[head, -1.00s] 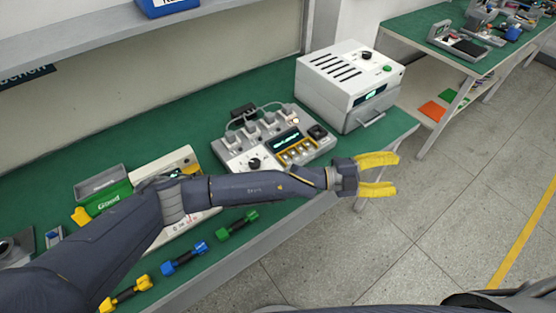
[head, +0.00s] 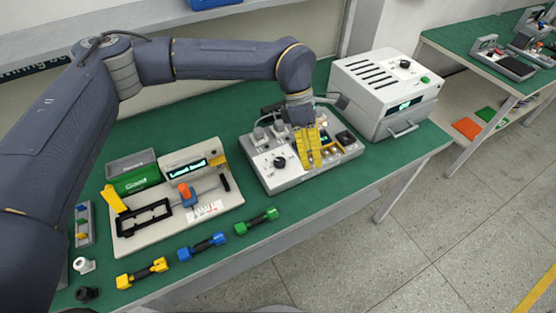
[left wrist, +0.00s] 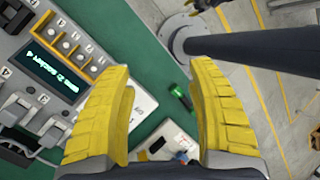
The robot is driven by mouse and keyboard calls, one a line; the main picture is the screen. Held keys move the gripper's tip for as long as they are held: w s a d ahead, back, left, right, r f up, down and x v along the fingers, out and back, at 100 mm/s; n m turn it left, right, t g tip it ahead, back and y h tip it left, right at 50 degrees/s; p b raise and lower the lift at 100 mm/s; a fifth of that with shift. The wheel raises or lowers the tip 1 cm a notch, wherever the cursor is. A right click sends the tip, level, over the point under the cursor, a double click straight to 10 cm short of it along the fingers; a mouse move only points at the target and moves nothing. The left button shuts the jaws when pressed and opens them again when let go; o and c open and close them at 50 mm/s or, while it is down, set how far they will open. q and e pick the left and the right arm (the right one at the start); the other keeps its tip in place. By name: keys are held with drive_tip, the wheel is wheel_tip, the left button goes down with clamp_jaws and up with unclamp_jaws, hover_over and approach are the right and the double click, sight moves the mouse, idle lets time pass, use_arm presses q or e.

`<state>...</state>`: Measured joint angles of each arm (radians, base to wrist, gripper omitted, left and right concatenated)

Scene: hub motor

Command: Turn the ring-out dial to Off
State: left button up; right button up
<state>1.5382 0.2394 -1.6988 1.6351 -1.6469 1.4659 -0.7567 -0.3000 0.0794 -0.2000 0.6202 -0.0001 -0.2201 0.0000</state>
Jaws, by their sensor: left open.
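A grey tester (head: 283,183) sits on the green bench with a black round dial (head: 280,162) on its white front panel; its setting is too small to read. My left gripper (head: 311,164) is open and empty, pointing down over the tester just right of the dial. Its yellow fingers hide part of the tester's display and keys. In the left wrist view the tester (left wrist: 22,85) is at the left edge with its lit display, and the yellow fingers (left wrist: 158,75) are spread apart. The dial cannot be made out there.
A white box (head: 385,95) with a black knob and green button stands right of the tester. Left are a white fixture (head: 150,230) and a green bin (head: 133,180). Yellow, blue and green-ended parts (head: 203,247) lie along the front edge.

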sight(280, 160)
use_arm(q)
drive_tip(key=w+a+r+t+y, duration=0.3)
drive_tip(key=w+a+r+t, duration=0.1)
drive_tip(key=w+a, duration=0.4)
wheel_tip(280, 160, down, 17)
drive_tip(key=shift+a+f, duration=0.1)
drive_tip(key=shift+a, duration=0.05)
drive_tip(key=shift+c, duration=0.3)
clamp_jaws()
idle(0.5)
